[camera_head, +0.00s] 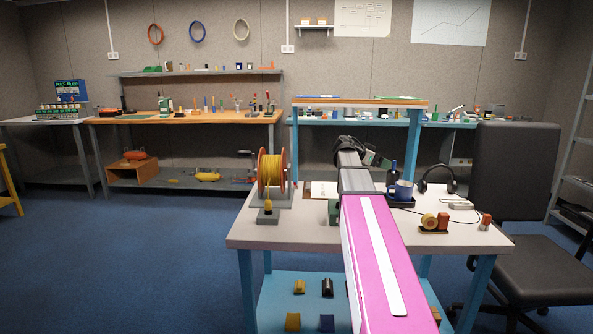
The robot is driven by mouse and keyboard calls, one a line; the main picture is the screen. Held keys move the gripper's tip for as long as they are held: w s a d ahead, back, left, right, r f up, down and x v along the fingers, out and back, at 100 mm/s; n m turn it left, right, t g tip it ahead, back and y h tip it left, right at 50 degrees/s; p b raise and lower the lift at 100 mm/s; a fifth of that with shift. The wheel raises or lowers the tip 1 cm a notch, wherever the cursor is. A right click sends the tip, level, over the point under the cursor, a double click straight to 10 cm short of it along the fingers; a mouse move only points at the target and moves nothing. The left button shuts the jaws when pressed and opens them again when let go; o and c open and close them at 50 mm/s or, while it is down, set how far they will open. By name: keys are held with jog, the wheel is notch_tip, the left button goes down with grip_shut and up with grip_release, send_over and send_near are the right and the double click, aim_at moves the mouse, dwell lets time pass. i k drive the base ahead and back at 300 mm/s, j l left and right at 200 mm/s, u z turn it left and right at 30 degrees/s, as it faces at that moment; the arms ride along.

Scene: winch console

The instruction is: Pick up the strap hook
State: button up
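A reel of yellow strap (268,170) with orange side discs stands on a grey base at the left of the white-topped table. A small yellow piece (268,206), perhaps the strap hook, sits upright on a dark block in front of the reel; its shape is too small to make out. My pink and grey arm reaches forward over the middle of the table. Its dark end part (374,158) is above the far side of the table, right of the reel and apart from it. The fingers cannot be made out, so their opening is unclear.
Right of my arm, the table (290,232) holds a blue mug (404,190) on a dark tray, headphones (437,180), a tape roll (430,221) and a small red piece (486,220). A green box (333,211) stands left of my arm. A black chair (515,180) stands at the right.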

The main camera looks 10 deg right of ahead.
aim_at(487, 217)
jog(key=k, duration=1)
